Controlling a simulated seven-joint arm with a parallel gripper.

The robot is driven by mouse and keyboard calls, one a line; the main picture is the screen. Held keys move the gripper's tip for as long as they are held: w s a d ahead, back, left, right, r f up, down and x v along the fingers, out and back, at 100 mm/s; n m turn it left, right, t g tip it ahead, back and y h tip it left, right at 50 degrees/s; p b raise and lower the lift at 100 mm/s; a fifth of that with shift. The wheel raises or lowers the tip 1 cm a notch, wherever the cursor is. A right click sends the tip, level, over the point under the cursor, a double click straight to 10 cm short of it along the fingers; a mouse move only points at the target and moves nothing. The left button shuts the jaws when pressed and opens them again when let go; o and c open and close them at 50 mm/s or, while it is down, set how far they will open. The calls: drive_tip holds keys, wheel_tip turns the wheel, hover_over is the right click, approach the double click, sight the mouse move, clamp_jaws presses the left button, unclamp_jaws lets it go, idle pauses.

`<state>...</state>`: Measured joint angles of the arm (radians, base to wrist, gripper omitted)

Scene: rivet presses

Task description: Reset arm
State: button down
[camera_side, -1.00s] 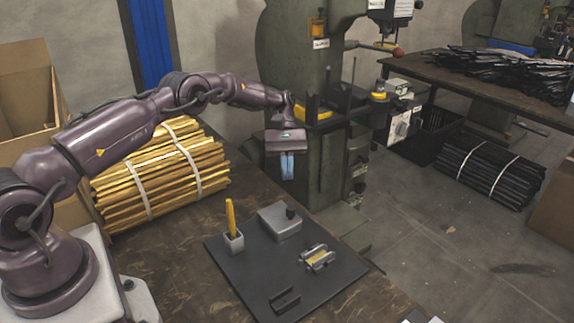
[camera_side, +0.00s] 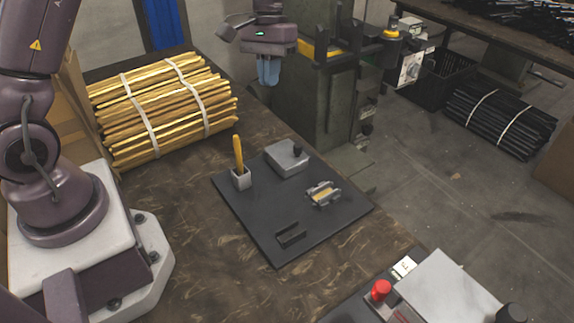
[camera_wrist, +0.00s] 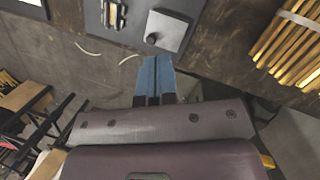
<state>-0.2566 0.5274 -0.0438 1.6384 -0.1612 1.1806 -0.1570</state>
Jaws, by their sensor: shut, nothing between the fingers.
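My gripper (camera_side: 268,72) hangs with its blue fingers pointing down at the top of the side view, in front of the green press and beyond the back edge of the table. Its fingers are together with nothing between them. In the wrist view the gripper (camera_wrist: 154,72) shows the two blue fingers side by side, over the gap past the table edge. The black mat (camera_side: 258,228) lies on the table, well apart from the gripper. It also shows in the wrist view (camera_wrist: 130,20).
On the mat are a grey block (camera_side: 287,158), a small holder with a yellow strip (camera_side: 323,194), a black bracket (camera_side: 291,235) and a cup (camera_side: 240,180) with a yellow stick. A bundle of yellow rods (camera_side: 165,110) lies left. A red button (camera_side: 381,290) is front right.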

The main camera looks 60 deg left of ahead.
drive_tip(key=s+d+r+m+t+y, duration=0.1)
drive_tip(key=s+d+r+m+t, duration=0.1)
drive_tip(key=s+r, duration=0.4)
drive_tip(key=s+d+r+m+t+y, duration=0.1)
drive_tip(key=s+d+r+m+t, duration=0.2)
drive_tip(key=s, duration=1.1)
wheel_tip(320, 180, up, 4)
drive_tip(key=shift+s+d+f+t, duration=0.25)
drive_tip(key=shift+d+t, duration=0.3)
drive_tip(key=shift+t, duration=0.65)
